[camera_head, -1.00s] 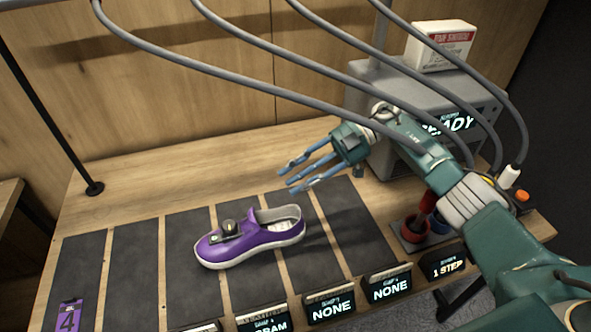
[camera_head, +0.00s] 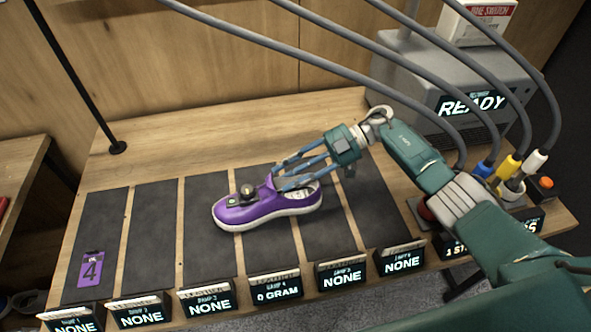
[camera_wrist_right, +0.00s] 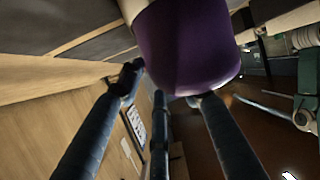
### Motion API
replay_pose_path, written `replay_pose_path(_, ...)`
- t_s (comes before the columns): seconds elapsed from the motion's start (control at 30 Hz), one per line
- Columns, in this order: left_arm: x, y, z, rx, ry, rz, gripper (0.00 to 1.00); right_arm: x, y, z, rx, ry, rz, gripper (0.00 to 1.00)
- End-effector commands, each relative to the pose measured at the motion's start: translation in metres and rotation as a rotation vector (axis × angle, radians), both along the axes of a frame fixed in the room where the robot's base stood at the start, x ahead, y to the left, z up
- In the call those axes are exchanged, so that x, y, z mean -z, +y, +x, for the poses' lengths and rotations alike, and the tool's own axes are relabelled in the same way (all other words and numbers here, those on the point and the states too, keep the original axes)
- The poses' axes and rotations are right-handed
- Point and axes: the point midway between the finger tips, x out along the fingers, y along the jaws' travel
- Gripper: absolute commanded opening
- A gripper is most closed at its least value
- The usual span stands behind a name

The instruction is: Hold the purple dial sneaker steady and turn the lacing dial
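The purple sneaker (camera_head: 262,209) sits upright on the dark mats, toe to the left, with a white sole. In the right wrist view, the fingers (camera_wrist_right: 162,90) are spread, with tips close to the purple heel (camera_wrist_right: 190,45). They look open; whether they touch the shoe is unclear. My left gripper is not in view.
A purple tag marked 4 (camera_head: 91,268) lies on the far-left mat. Small displays line the front edge; one reads 0 GRAM (camera_head: 277,291). A grey machine reading READY (camera_head: 471,104) stands back right. Grey hoses hang overhead. The mats left of the shoe are mostly clear.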

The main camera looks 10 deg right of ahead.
Motion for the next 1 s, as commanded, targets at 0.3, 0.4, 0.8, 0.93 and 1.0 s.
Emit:
replay_pose_path(0.3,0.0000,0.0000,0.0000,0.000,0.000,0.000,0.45,0.0001,0.0002,0.0000,0.000,0.000,0.000,0.13)
replay_pose_path(0.4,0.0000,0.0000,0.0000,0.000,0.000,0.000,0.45,0.0001,0.0002,0.0000,0.000,0.000,0.000,0.00)
replay_pose_path(0.8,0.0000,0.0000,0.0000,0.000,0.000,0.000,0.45,0.0000,0.0001,-0.0001,0.000,0.000,0.000,0.30)
replay_pose_path(0.93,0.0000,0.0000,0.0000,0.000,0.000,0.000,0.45,0.0000,0.0001,0.0000,0.000,0.000,0.000,0.30)
replay_pose_path(1.0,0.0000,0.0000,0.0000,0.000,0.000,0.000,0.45,0.0000,0.0001,0.0000,0.000,0.000,0.000,0.30)
